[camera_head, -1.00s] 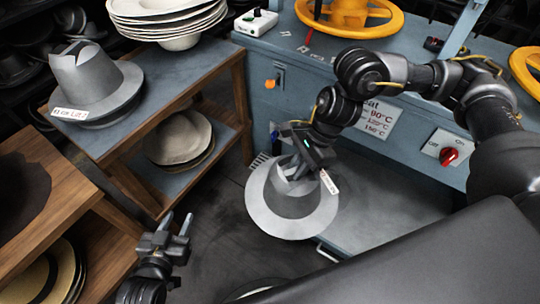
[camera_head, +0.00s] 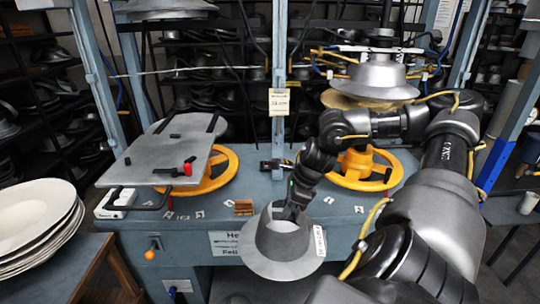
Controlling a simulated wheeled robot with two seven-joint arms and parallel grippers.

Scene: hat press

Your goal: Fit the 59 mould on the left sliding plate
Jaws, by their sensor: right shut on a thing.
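A grey metal hat mould (camera_head: 281,246) with a wide brim hangs in front of the blue press bench. My right gripper (camera_head: 292,212) is shut on its crown from above. A white tag with red marks hangs at the mould's right side; its number is too small to read. The left sliding plate (camera_head: 172,150) is a bare grey plate with slots, above a yellow handwheel, left of the held mould and apart from it. My left gripper is out of view.
The blue bench (camera_head: 190,235) carries a white control box (camera_head: 115,203) and small brown blocks (camera_head: 243,207). A blue post (camera_head: 279,90) stands between the two stations. Another mould (camera_head: 383,76) sits at the right station. Stacked pale hats (camera_head: 38,222) are at left.

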